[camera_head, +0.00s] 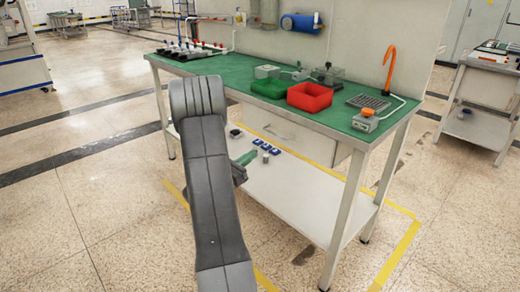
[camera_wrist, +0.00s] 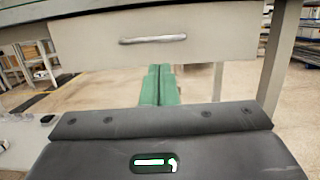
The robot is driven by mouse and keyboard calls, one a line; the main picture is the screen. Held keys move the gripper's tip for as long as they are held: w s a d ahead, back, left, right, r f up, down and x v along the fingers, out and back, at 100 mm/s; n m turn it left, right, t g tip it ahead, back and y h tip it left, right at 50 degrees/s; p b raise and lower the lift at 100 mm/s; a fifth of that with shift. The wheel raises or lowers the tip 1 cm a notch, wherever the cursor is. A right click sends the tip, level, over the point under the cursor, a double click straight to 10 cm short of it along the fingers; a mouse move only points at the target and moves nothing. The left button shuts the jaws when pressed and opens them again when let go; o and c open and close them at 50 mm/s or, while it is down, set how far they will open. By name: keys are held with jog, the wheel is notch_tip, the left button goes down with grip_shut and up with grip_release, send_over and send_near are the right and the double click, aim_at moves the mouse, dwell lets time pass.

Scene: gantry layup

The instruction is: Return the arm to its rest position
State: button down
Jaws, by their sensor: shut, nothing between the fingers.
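My arm (camera_head: 207,160) rises grey from the bottom of the head view and bends over in front of the workbench. My gripper (camera_wrist: 159,72) has two green fingers side by side and closed together, with nothing seen between them. In the head view its green fingers (camera_head: 247,157) show beside the arm, in front of the bench and between its top and lower shelf in the picture. In the wrist view the fingers point toward the space below the bench drawer (camera_wrist: 125,40). Part of the gripper is hidden behind the arm in the head view.
The workbench has a green top (camera_head: 330,122) with a red bin (camera_head: 310,97), a green bin (camera_head: 268,88) and an orange hook (camera_head: 390,65). Small blue items (camera_head: 267,145) lie on the white lower shelf (camera_head: 300,195). Open floor (camera_head: 90,190) lies to the left.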

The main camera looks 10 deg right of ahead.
jog(key=shift+v, duration=1.6)
jog(key=x, duration=1.3)
jog(key=shift+w+d, duration=0.2)
jog(key=shift+d, duration=0.15)
